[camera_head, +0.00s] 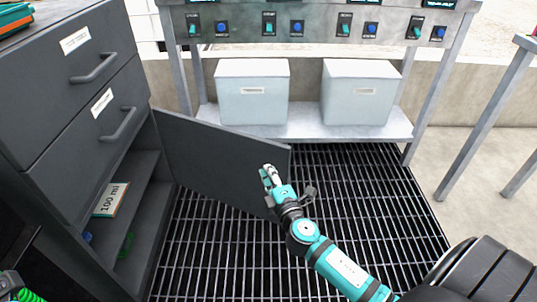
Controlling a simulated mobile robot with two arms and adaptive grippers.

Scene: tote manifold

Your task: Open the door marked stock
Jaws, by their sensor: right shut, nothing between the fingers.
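The dark grey door (215,160) stands swung out from the grey cabinet (105,55), hinged at the cabinet's far end. Its free edge reaches out over the floor grating. The face toward me is plain; no "stock" marking shows on it. My right gripper (269,176) is shut and empty, in front of the door's face near its free edge. I cannot tell whether it touches the door.
The open cabinet compartment holds shelves (140,205) with a box marked 100 ml (111,200). Two handled drawers are above. Behind the door, a bench (325,22) with switches has two pale bins (252,92) (357,92) on its lower shelf. The grating (350,200) is clear to the right.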

